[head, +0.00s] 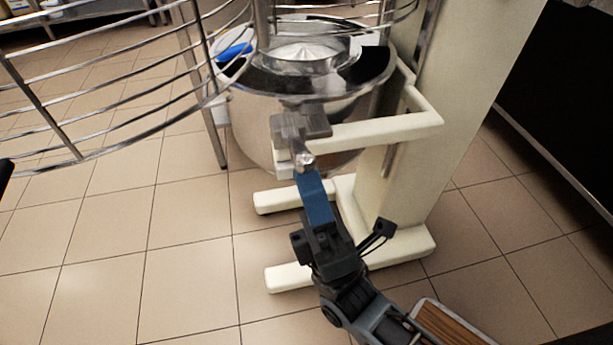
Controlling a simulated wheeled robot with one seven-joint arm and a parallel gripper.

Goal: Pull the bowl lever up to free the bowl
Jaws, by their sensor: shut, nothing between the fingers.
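The steel bowl (250,125) sits in the cream bowl arms (385,130) of a floor mixer. A grey metal clamp block (300,125) sits on the near bowl arm, with a short metal lever with a rounded end (305,159) below it. My gripper (304,176) reaches up from the lower right, its blue fingers shut and empty. Its tips are right at the lever's rounded end. I cannot tell whether they touch it. The tips partly cover the lower part of the lever.
A wire guard (110,85) swings out wide at the upper left. The cream mixer column (455,90) and its feet (300,277) stand close around my arm. A wood-topped piece (450,325) lies at the bottom right. Tiled floor at left is clear.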

